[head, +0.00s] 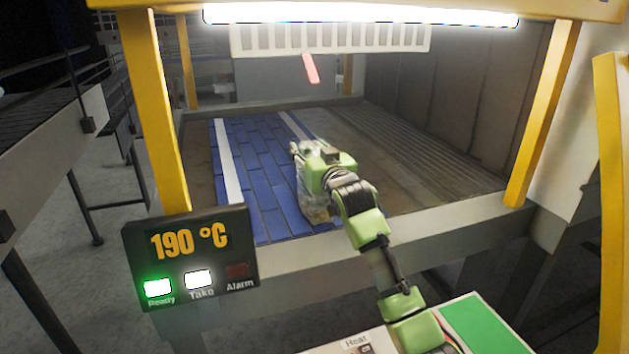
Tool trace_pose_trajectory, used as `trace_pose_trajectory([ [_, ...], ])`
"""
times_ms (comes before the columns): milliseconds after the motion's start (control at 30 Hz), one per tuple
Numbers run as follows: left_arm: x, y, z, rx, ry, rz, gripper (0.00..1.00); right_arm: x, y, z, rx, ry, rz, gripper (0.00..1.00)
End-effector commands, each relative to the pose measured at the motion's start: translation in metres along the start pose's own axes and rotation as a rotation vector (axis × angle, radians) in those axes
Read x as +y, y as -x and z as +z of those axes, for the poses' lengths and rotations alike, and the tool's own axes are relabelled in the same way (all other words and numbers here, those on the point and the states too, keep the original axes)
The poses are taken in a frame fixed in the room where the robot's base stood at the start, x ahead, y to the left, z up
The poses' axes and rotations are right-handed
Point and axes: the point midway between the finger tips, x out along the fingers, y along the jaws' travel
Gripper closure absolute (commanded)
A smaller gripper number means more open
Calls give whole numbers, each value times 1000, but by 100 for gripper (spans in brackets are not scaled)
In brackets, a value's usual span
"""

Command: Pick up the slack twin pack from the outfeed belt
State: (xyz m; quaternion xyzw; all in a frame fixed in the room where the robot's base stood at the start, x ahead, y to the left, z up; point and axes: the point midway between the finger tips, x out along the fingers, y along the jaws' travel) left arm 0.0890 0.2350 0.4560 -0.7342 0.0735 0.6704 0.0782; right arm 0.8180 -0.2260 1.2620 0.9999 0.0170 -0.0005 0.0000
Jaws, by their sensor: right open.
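The twin pack (314,204) is a clear, wrinkled plastic-wrapped bundle on the right side of the blue outfeed belt (255,185). My right arm reaches up from the bottom right, and its green and black gripper (309,152) is over the top of the pack. The gripper and wrist hide much of the pack. The right jaws are open, and I cannot see whether the fingers touch the wrap. My left gripper is not in this view.
Yellow posts (155,110) flank the machine opening, under a bright lamp (360,13) and a white slatted curtain (330,39). A display (190,257) reads 190 °C, with Ready and Take lit. The belt's left part is clear. A green panel (485,325) lies at the lower right.

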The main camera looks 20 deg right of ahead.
Motion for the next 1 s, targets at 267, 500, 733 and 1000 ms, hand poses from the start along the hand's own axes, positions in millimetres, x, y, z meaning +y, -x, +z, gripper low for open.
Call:
trace_pose_trajectory([
  [267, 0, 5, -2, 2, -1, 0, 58, 0, -12, 0, 1, 0, 0, 56],
  [500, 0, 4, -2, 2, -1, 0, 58, 0, -12, 1, 0, 0, 0, 74],
  [733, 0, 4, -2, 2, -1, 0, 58, 0, -12, 1, 0, 0, 0, 100],
  [1000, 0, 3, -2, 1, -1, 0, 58, 0, -12, -3, 6, 0, 0, 100],
])
